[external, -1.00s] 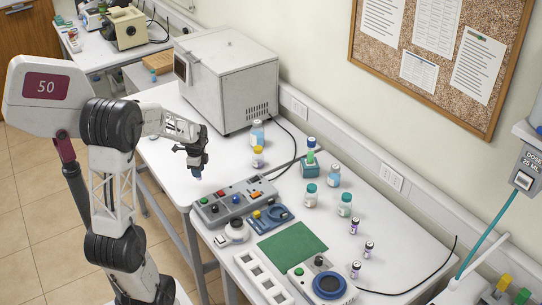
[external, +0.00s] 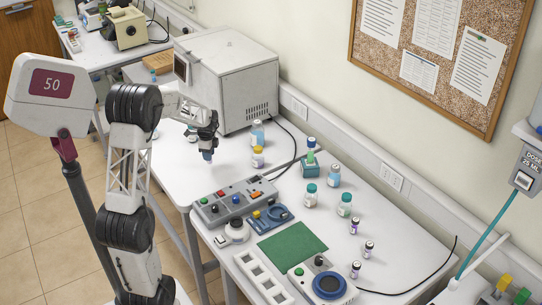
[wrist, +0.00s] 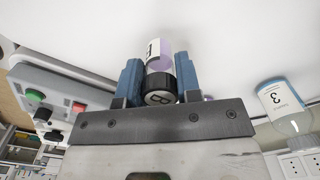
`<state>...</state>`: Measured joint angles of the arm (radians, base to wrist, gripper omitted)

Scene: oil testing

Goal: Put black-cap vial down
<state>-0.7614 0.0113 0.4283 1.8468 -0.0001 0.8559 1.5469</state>
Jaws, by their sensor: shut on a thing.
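The black-cap vial (wrist: 160,88) is between the two blue fingers of my gripper (wrist: 158,78) in the wrist view. Its ribbed black cap faces the camera, and its clear body with a pale purple band and white label points away from it. My gripper (external: 207,155) is shut on the vial over the white table (external: 180,170), in front of the grey box machine. In the external view the fingers hide most of the vial. I cannot tell whether its base touches the table.
The grey machine (external: 228,78) stands behind. A button panel (external: 235,200) lies nearer the front. Bare table surrounds my gripper.

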